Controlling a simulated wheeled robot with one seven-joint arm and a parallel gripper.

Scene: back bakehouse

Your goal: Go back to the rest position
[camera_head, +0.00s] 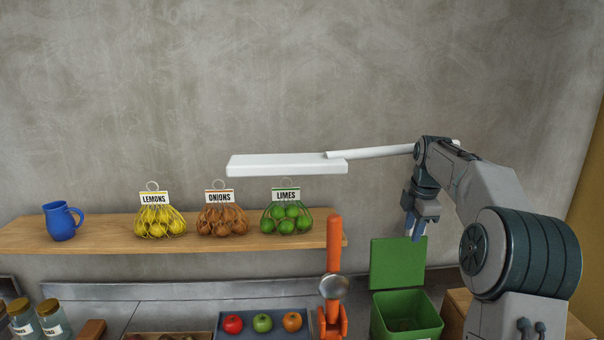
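My gripper (416,232) hangs at the right of the head view, pointing down. It is in the air above and in front of the green bin, with the grey wall behind it. Its fingers are small and partly overlap in this view, so I cannot tell whether they are open or shut. I see no object hanging from it. My arm reaches in from the lower right, bent at the elbow.
A green bin (405,318) with its lid raised stands below my gripper. An orange lever device (334,245) stands left of it. A wooden shelf (100,236) holds a blue jug (61,222) and lemon, onion and lime nets. A white lamp (285,166) hangs above.

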